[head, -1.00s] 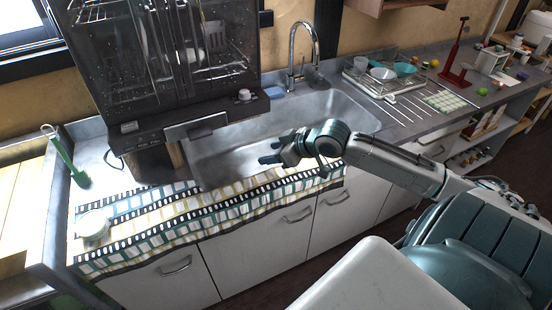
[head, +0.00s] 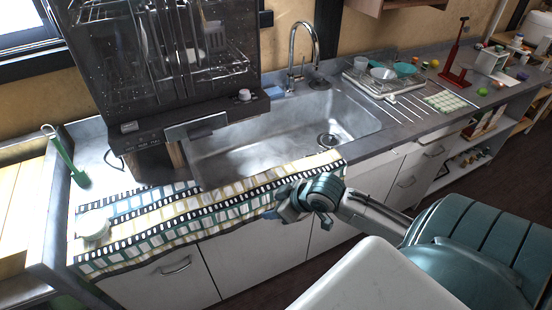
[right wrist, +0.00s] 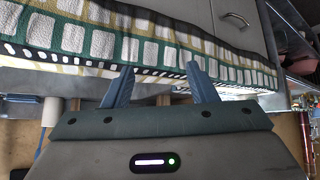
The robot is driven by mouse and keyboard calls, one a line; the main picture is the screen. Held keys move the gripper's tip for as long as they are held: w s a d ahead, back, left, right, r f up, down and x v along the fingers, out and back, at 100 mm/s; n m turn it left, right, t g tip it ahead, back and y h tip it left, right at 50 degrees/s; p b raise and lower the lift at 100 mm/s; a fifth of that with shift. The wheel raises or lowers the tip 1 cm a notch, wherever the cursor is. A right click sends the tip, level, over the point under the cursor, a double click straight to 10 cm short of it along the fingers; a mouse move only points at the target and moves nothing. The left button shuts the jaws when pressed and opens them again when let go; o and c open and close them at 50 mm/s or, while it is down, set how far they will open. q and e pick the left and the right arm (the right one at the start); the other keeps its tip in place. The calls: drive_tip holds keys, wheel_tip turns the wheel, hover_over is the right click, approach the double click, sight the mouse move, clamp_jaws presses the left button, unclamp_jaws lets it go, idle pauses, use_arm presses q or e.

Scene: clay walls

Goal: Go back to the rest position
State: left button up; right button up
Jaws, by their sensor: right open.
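My right gripper (head: 274,214) is in front of the counter's front edge in the head view, near the hanging edge of the patterned towel (head: 150,222). In the right wrist view its two blue fingers (right wrist: 158,88) are spread apart with nothing between them. The towel's hem (right wrist: 110,52) shows just beyond the fingertips; I cannot tell whether they touch it. My left gripper is not in view.
The sink (head: 290,130) is empty behind the towel. A dark dish cabinet (head: 160,60) stands over its left part. A dish rack (head: 385,75) stands right of the sink. White cabinet doors (head: 260,262) with handles lie below the counter.

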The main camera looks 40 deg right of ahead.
idle(0.5)
drive_tip(key=s+d+f+m+h, duration=0.1)
drive_tip(key=d+f, duration=0.2)
drive_tip(key=f, duration=0.5)
drive_tip(key=d+f+m+g+h, duration=0.1)
drive_tip(key=d+f+m, duration=0.15)
drive_tip(key=f, duration=0.55)
drive_tip(key=s+d+f+h, duration=0.1)
drive_tip(key=d+f, duration=0.3)
drive_tip(key=f, duration=0.4)
drive_tip(key=s+f+g, duration=0.2)
drive_tip(key=s+f, duration=0.4)
drive_tip(key=f, duration=0.4)
drive_tip(key=s+a+f+g, duration=0.1)
drive_tip(key=s+a+f, duration=0.3)
drive_tip(key=s, duration=0.5)
drive_tip(key=s+a+f+g, duration=0.1)
drive_tip(key=s+a+f, duration=0.2)
drive_tip(key=s+f, duration=0.6)
drive_tip(key=s+a+f+g, duration=0.1)
drive_tip(key=s+a+f, duration=0.3)
drive_tip(key=s+f, duration=0.3)
drive_tip(key=s, duration=0.3)
drive_tip(key=shift+a+f+g, duration=0.2)
drive_tip(key=shift+a+g, duration=0.15)
drive_tip(key=shift+g, duration=0.05)
